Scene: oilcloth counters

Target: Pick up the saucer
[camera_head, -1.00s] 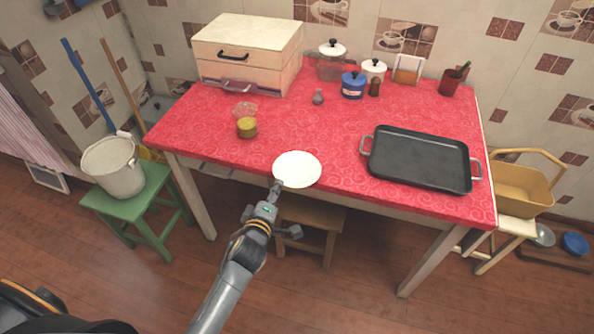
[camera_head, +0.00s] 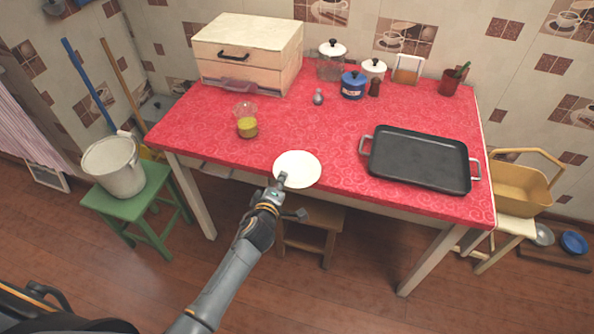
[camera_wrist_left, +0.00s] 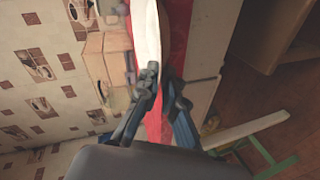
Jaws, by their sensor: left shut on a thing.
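The white saucer (camera_head: 298,169) is at the front edge of the red-covered table in the head view. In the left wrist view the saucer (camera_wrist_left: 146,35) shows edge-on as a pale band. My left gripper (camera_head: 281,181) is shut on the saucer's near rim; its fingers (camera_wrist_left: 160,85) lie on either side of the rim in the wrist view. I cannot tell whether the saucer is clear of the cloth. My right gripper is not in view.
A black tray (camera_head: 418,158) lies to the right of the saucer on the table (camera_head: 225,155). A glass with yellow-green contents (camera_head: 247,127) stands to the left. A wooden bread box (camera_head: 248,55) and several jars stand at the back. A stool (camera_head: 312,232) is below the front edge.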

